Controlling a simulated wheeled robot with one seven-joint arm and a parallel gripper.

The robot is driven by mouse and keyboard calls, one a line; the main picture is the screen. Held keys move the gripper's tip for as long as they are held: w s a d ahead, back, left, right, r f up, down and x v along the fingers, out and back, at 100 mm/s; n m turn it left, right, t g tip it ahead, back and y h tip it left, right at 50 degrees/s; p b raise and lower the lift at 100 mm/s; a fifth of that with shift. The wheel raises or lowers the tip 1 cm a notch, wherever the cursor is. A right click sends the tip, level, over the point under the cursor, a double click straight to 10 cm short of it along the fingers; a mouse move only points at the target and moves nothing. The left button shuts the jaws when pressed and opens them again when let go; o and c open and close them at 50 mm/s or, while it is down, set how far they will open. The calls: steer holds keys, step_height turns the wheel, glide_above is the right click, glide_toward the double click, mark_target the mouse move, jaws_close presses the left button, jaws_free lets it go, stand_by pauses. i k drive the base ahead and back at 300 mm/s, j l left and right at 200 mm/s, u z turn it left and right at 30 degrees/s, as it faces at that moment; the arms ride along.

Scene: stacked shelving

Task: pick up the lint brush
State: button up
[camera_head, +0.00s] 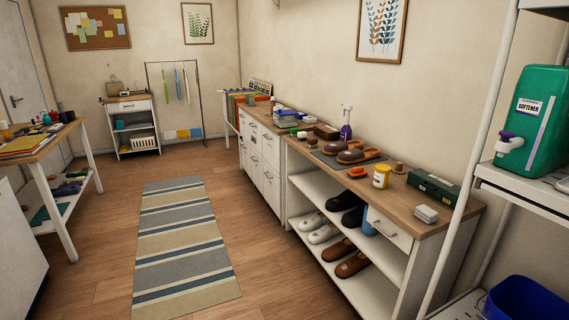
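I cannot pick out a lint brush for certain at this size. Small items that could include it lie on the wooden counter (402,203) along the right wall. My gripper is not in view.
A purple spray bottle (346,124), yellow jar (381,176), green box (434,187) and grey box (426,213) stand on the counter. Shoes fill the shelves below. A striped rug (180,240) lies on open floor. A white rack post (470,150) rises at right.

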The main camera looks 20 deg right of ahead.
mark_target(358, 172)
steer(key=i, duration=1.85)
